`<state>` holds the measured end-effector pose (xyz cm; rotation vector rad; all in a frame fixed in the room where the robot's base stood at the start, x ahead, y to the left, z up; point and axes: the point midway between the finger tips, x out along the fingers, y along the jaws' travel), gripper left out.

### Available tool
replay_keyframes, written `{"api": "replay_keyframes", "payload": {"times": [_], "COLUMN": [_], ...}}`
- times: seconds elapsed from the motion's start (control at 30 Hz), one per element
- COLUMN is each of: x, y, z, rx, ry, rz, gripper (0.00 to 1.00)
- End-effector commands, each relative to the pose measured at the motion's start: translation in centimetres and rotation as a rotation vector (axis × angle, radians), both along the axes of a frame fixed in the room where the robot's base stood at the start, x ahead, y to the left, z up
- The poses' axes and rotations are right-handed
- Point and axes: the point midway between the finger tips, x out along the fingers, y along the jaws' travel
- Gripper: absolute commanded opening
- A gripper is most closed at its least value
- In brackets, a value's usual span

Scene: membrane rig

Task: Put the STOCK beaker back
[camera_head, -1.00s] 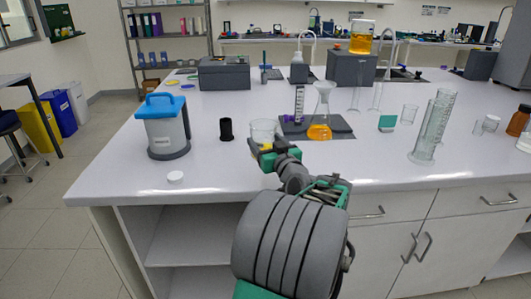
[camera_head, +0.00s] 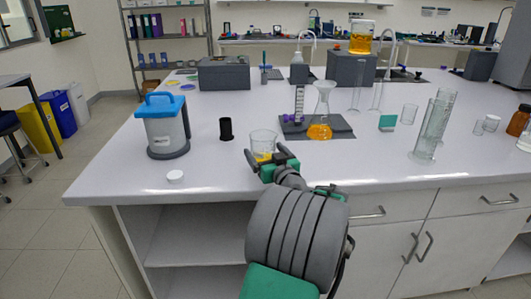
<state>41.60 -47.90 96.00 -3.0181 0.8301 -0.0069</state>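A small clear beaker (camera_head: 263,139) with a little yellow liquid is at the front middle of the bench. My gripper (camera_head: 267,156) is at its near side, with fingers low on either side of it; I cannot tell whether they press on the glass. Whether the beaker's base rests on the bench is hidden. Another beaker (camera_head: 361,36), with amber liquid, stands on a grey block (camera_head: 352,69) at the back. I can read no STOCK label on either one. A flask (camera_head: 321,112) with orange liquid stands on a dark grey plate (camera_head: 340,130).
A blue-lidded jug (camera_head: 164,126), a black cup (camera_head: 226,129) and a white cap (camera_head: 175,176) are left of my gripper. The front bench strip is mostly clear.

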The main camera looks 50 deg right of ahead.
Motion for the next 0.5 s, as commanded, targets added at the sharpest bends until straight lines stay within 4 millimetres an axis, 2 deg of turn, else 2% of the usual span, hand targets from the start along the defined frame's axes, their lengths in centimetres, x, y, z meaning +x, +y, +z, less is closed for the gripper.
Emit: {"api": "replay_keyframes", "payload": {"times": [0.23,0.33,0.5], "x": [0.0,0.0,-3.3], "y": [0.0,0.0,1.7], "z": [0.1,0.7,0.2], "rx": [0.0,0.0,-0.001], "ry": [0.0,0.0,0.001], "rz": [0.0,0.0,-0.007], "gripper": [0.93,0.93,0.93]}}
